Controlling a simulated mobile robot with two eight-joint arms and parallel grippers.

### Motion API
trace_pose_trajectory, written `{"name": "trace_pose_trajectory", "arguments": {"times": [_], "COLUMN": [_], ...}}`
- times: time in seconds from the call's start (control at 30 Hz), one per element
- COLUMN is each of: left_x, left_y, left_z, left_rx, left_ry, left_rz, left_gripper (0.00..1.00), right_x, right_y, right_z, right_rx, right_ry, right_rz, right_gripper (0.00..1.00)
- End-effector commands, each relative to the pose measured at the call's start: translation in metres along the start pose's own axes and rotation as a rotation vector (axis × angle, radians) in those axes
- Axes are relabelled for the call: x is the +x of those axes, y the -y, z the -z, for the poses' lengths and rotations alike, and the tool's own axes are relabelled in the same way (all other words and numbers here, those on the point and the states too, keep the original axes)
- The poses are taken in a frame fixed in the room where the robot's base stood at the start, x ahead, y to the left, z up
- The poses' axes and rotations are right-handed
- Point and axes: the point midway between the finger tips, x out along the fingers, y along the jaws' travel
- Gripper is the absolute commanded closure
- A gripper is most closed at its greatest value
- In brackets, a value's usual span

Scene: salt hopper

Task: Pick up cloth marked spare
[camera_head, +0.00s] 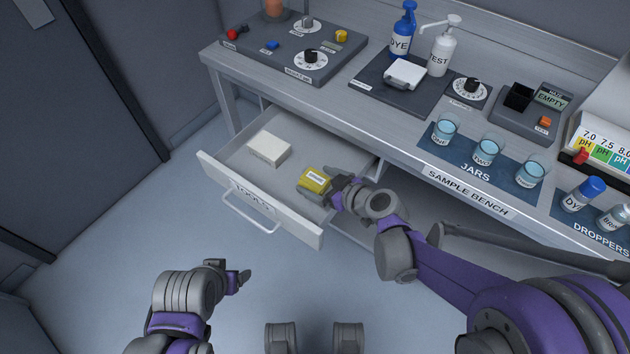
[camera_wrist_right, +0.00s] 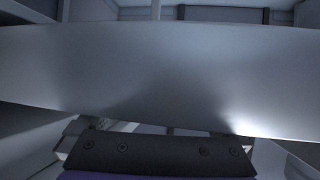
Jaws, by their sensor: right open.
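A folded yellow cloth (camera_head: 314,180) with a small white label lies in the open drawer (camera_head: 228,171); the label is too small to read. My right gripper (camera_head: 320,184) is open at the cloth, one finger at its far side and one at its near side. I cannot tell whether the fingers touch it. In the right wrist view a broad grey surface fills most of the picture, and the cloth cannot be made out. My left gripper (camera_head: 243,278) is in front of the drawer, away from the cloth; its jaw opening is unclear.
A white block-like item (camera_head: 269,149) lies in the drawer, left of the cloth. The sample bench (camera_head: 400,128) overhangs the drawer's back and carries bottles, control panels and several jars (camera_head: 486,152). The drawer front with its handle (camera_head: 250,215) faces me. The floor at left is clear.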

Motion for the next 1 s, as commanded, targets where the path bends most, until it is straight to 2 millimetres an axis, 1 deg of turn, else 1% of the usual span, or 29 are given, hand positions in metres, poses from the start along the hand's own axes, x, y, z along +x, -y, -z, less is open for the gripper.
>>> {"name": "trace_pose_trajectory", "arguments": {"times": [0.07, 0.1, 0.17, 0.3, 0.37, 0.4, 0.47, 0.5, 0.57, 0.6, 0.83, 0.93, 1.0], "left_x": [0.000, 0.000, 0.000, 0.000, 0.000, 0.000, 0.000, 0.000, 0.000, 0.000, -0.001, -0.006, -0.011], "left_y": [0.000, 0.000, 0.000, 0.000, 0.000, 0.000, 0.000, 0.000, 0.000, 0.000, 0.000, 0.000, 0.000], "left_z": [0.000, 0.000, 0.000, 0.000, 0.000, 0.000, 0.000, 0.000, 0.000, 0.000, 0.001, 0.002, 0.004], "left_rx": [0.000, 0.000, 0.000, 0.000, 0.000, 0.000, 0.000, 0.000, 0.000, 0.000, 0.000, 0.000, 0.000], "left_ry": [0.000, 0.000, 0.000, 0.000, 0.000, 0.000, 0.000, 0.000, 0.000, 0.000, -0.001, -0.002, -0.004], "left_rz": [0.000, 0.000, 0.000, 0.000, 0.000, 0.000, 0.000, 0.000, 0.000, 0.000, 0.000, 0.000, 0.000], "left_gripper": [0.27, 0.27, 0.27, 0.27, 0.27, 0.27, 0.27, 0.27, 0.27, 0.27, 0.27, 0.27, 0.27], "right_x": [0.000, -0.001, -0.001, -0.001, -0.001, -0.001, -0.001, -0.001, -0.001, -0.001, -0.002, -0.008, -0.014], "right_y": [0.000, 0.000, 0.000, 0.000, 0.000, 0.000, 0.000, 0.000, 0.000, 0.000, 0.000, 0.000, 0.000], "right_z": [0.000, 0.000, 0.000, 0.000, 0.000, 0.000, 0.000, 0.000, 0.000, 0.000, 0.003, 0.012, 0.024], "right_rx": [0.000, 0.000, 0.000, 0.000, 0.000, 0.000, 0.000, 0.000, 0.000, 0.000, 0.000, 0.000, 0.000], "right_ry": [0.000, 0.000, 0.000, 0.000, 0.000, 0.000, 0.000, 0.000, 0.000, 0.000, 0.000, 0.000, -0.001], "right_rz": [0.000, 0.000, 0.000, 0.000, 0.000, 0.000, 0.000, 0.000, 0.000, 0.000, 0.000, 0.000, 0.000], "right_gripper": [0.00, 0.02, 0.13, 0.38, 0.49, 0.56, 0.67, 0.74, 0.85, 0.87, 0.87, 0.88, 0.88]}}
